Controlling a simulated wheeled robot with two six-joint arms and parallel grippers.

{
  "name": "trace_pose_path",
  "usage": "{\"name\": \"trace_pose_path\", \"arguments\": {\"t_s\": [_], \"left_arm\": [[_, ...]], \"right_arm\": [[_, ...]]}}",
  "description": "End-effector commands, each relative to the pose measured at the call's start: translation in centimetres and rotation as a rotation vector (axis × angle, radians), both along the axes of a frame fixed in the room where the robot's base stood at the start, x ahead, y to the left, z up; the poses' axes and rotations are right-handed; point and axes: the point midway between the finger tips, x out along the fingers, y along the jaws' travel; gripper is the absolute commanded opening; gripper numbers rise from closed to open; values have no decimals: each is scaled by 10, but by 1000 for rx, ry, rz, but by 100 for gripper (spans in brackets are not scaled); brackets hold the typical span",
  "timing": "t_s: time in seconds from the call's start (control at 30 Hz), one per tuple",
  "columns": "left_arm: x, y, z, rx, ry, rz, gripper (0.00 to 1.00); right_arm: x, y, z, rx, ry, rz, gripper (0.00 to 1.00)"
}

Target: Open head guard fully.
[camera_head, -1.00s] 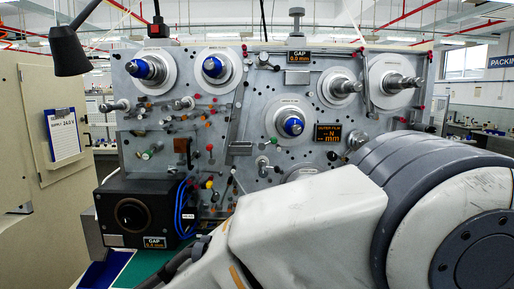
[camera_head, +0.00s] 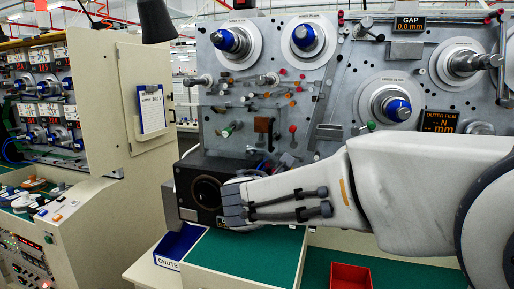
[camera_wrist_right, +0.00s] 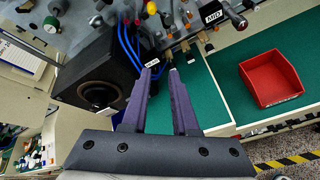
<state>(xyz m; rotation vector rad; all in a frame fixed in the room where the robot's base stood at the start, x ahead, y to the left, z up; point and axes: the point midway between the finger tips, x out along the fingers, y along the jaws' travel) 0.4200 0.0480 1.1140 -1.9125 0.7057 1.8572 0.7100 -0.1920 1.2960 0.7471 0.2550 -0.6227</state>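The head unit is a black box (camera_head: 190,178) with a round dark opening, at the lower left of the winding machine. It also shows in the right wrist view (camera_wrist_right: 70,75), left of my fingers. I cannot pick out a separate guard or tell how far it is open. My right gripper (camera_wrist_right: 162,70) points at the area beside the box, near blue cables (camera_wrist_right: 130,45) and a small white label. Its two fingers are apart with nothing clearly held between them. In the head view my right arm covers the box's right side, and the fingertips cannot be made out. My left gripper is not in view.
The machine's grey panel (camera_head: 225,82) carries spindles and rollers above the box. A blue chute tray (camera_head: 183,243) sits below it. A beige cabinet (camera_head: 112,130) is at the left.

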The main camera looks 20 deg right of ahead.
Motion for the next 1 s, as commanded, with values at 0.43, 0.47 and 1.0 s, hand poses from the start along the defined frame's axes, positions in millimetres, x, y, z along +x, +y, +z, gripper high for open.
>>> {"name": "trace_pose_path", "arguments": {"t_s": [0.43,0.47,1.0], "left_arm": [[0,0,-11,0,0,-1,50],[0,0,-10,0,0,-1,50],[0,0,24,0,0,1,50]], "right_arm": [[76,-19,103,-764,-98,242,27],[78,-19,104,-772,-98,245,27],[158,-52,106,-772,-99,246,27]]}}
